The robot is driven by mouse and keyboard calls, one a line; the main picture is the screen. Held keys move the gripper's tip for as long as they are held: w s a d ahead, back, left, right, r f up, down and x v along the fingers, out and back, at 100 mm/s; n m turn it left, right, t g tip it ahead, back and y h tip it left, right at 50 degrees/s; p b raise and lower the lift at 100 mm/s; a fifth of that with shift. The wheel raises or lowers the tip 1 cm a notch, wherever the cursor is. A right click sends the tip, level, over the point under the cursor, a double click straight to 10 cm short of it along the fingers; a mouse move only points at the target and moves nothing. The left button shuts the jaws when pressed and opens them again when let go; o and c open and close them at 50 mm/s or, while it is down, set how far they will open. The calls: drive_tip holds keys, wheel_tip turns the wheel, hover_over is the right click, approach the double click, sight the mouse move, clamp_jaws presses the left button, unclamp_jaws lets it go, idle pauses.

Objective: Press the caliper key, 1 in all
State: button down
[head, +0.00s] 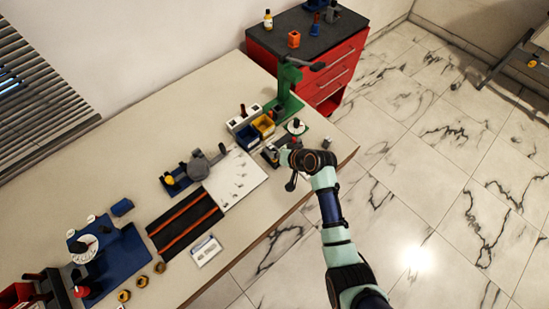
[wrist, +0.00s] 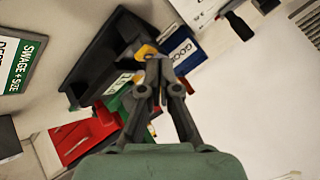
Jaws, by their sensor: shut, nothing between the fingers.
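My gripper (wrist: 159,66) is shut and empty in the wrist view. In the head view my gripper (head: 278,156) is over the right end of the bench, in front of the small bins. I cannot make out the caliper or its key for certain.
A green stand (head: 287,85) rises behind the yellow bin (head: 263,125) and blue bin (head: 248,138). A white marked plate (head: 238,182), a grey device (head: 198,166) and a dark striped mat (head: 185,224) lie to the left. A red cabinet (head: 345,65) stands beyond the bench.

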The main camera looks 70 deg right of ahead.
drive_tip(key=shift+f, duration=0.35)
idle(0.5)
drive_tip(key=shift+r+p, duration=0.75)
drive_tip(key=shift+r, duration=0.1)
wheel_tip(320, 180, up, 5)
drive_tip(key=p, duration=0.5)
drive_tip(key=shift+r, duration=0.1)
idle(0.4)
